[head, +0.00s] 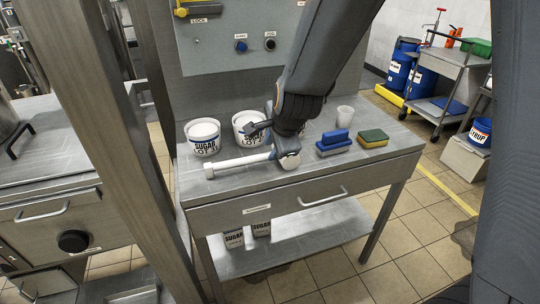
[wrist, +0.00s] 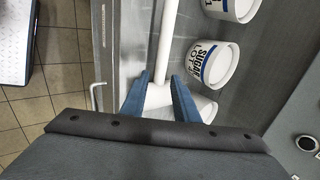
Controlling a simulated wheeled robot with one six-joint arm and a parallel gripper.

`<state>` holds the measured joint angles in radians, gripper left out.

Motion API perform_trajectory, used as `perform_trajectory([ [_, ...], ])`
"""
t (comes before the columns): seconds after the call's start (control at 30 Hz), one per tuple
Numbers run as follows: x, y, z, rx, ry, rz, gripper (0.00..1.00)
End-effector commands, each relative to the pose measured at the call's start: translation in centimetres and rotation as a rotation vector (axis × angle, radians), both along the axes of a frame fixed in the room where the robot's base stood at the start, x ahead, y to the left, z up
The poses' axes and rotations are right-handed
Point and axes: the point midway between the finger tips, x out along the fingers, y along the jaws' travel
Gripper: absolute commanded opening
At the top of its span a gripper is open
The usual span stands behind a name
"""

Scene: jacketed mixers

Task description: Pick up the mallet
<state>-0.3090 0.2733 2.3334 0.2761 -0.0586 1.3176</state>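The mallet (head: 240,161) is white, with a long straight handle. It lies on the steel workbench (head: 230,185) near its front edge, with its head end to the right in the head view. My gripper (head: 282,150) is low over that head end and partly hides it. In the wrist view the mallet handle (wrist: 166,40) runs away between the fingers. My gripper (wrist: 160,78) is open there, with its blue fingers on either side of the mallet where handle meets head.
Blue and green-yellow sponges (head: 372,138) and a pale cup (head: 345,115) are to the right. A drawer handle (head: 324,196) juts from the bench front. A steel post (head: 115,130) stands at left.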

Motion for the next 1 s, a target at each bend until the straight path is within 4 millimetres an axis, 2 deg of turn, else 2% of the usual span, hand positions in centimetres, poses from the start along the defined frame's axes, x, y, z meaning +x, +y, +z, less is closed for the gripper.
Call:
perform_trajectory([
  [0.03,0.4,0.0,-0.8,0.0,0.002,-0.001,0.28],
  [0.6,3.3,0.9,-4.9,-0.001,0.004,-0.001,0.28],
  [0.93,3.6,1.0,-5.3,0.0,0.002,-0.001,0.28],
  [0.97,3.6,1.0,-5.3,0.0,0.002,-0.001,0.26],
  [1.0,3.6,1.0,-5.3,0.0,0.002,-0.001,0.19],
])
